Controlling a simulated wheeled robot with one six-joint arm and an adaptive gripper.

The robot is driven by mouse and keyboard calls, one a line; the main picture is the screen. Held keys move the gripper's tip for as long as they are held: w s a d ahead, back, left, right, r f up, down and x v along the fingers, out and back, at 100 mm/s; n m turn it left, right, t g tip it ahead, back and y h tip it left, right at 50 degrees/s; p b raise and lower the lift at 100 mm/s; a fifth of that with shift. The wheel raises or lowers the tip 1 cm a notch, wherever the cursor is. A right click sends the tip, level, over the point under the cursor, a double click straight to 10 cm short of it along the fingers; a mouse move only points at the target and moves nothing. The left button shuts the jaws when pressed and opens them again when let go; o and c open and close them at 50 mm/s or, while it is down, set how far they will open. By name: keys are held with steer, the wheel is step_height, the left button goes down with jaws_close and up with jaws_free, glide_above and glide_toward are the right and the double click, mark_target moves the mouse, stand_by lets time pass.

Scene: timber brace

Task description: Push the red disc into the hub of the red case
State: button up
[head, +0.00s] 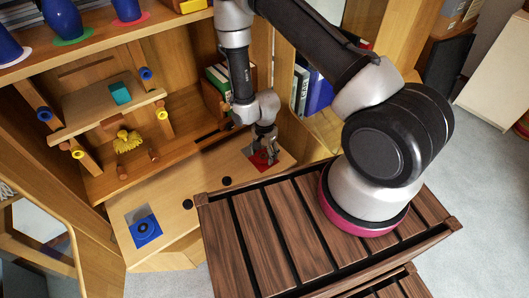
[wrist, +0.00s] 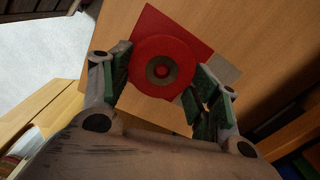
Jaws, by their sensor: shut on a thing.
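A round red disc (wrist: 148,55) with a brownish ring and red middle is between my gripper's (wrist: 160,72) two dark green finger pads in the wrist view. The pads close on its sides. Behind it is a flat red square (wrist: 150,24) on the wooden board; a small grey patch shows at its right. I cannot tell a separate red case or its hub from these red parts, nor whether the disc touches the square. In the head view my gripper (head: 265,145) points down over the red square (head: 262,159), hiding much of it.
A blue square with a round blue part (head: 145,229) lies at the board's (head: 175,220) left end. Small black discs (head: 188,204) lie between. A shelf with pegs (head: 110,105) stands behind; a slatted dark wooden surface (head: 285,225) is in front. Green and blue binders (head: 310,90) stand near my arm.

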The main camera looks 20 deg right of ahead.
mark_target(264, 155)
steer(key=shift+f, duration=0.2)
steer(key=o, duration=0.9)
steer(key=shift+r, duration=0.1)
step_height(264, 155, up, 12)
steer(key=shift+f, duration=0.1)
